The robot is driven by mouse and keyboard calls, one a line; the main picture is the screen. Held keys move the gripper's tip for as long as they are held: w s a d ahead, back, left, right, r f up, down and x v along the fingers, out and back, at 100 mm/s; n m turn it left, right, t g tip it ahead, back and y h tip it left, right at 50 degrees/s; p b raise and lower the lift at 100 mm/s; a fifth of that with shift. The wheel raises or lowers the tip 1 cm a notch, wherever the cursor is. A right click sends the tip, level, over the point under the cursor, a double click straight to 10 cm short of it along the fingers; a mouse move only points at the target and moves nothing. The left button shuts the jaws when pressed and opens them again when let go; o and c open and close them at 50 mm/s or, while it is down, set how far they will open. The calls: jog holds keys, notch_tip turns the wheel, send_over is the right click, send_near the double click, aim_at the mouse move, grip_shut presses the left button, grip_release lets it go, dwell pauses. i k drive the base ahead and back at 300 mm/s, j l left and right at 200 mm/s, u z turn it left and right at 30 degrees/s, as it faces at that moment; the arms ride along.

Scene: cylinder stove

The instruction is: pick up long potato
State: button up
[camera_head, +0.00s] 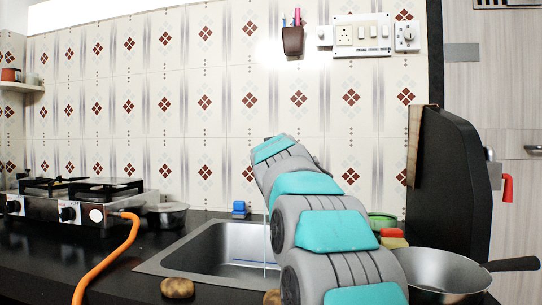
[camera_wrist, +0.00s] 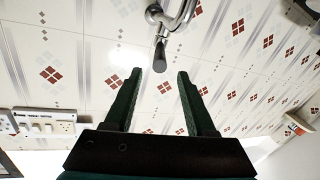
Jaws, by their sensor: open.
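In the head view, a brown potato (camera_head: 178,288) lies on the dark counter in front of the sink's left part. A second brown piece, likely another potato (camera_head: 271,297), shows at the bottom edge, partly hidden by my arm; its length cannot be told. My gripper (camera_wrist: 157,78) shows in the wrist view with its two dark green fingers apart and nothing between them. It faces the tiled wall and a metal tap (camera_wrist: 170,20), away from the potatoes. In the head view my arm hides the gripper.
A steel sink (camera_head: 190,245) is set in the counter behind the potatoes. A gas stove (camera_head: 75,205) with an orange hose (camera_head: 125,245) stands at left. A pan (camera_head: 435,272) sits at right, near a dark upright panel (camera_head: 447,190). A metal bowl (camera_head: 166,214) stands beside the stove.

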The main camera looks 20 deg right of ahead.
aim_at(175, 287)
jog(key=k+j, duration=0.3)
jog(key=k, duration=0.15)
jog(key=k+j, duration=0.3)
jog(key=k, duration=0.2)
